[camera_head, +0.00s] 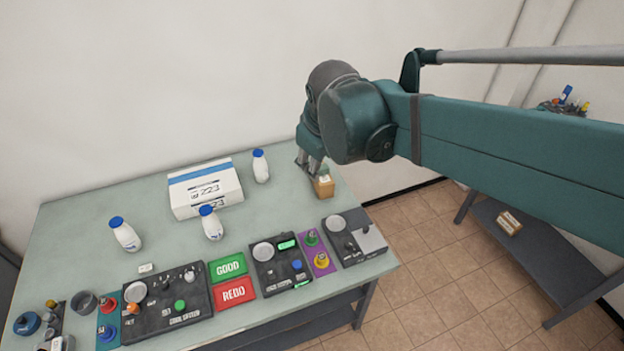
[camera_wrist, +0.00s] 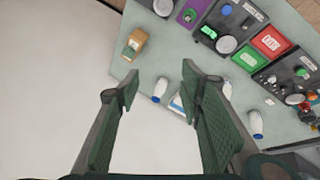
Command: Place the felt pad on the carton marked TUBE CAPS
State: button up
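My gripper (camera_head: 311,166) is over the right end of the grey-green table (camera_head: 75,217). In the wrist view its two fingers (camera_wrist: 160,80) are apart with nothing between them. A small brown carton (camera_head: 324,188) stands on the table just below the gripper in the head view. In the wrist view this carton (camera_wrist: 135,43) lies ahead and left of the fingers, apart from them. It has a pale label, too small to read. Another small carton (camera_head: 508,224) is on a dark shelf at right, its marking also unreadable. I cannot pick out a felt pad in either view.
A white and blue box (camera_head: 206,190) marked 223 and several white bottles with blue caps (camera_head: 261,166) stand on the table. Control panels (camera_head: 166,304), a green GOOD plate (camera_head: 228,267) and a red REDO plate (camera_head: 234,292) line the front edge. The low grey shelf (camera_head: 545,258) stands right, across the floor.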

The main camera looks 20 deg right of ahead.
jog(key=s+a+f+m+t+y, duration=0.1)
jog(key=s+m, duration=0.4)
jog(key=s, duration=0.6)
jog(key=shift+s+a+f+m+t, duration=0.2)
jog(key=shift+a+f+m+t, duration=0.3)
jog(key=shift+a, duration=0.6)
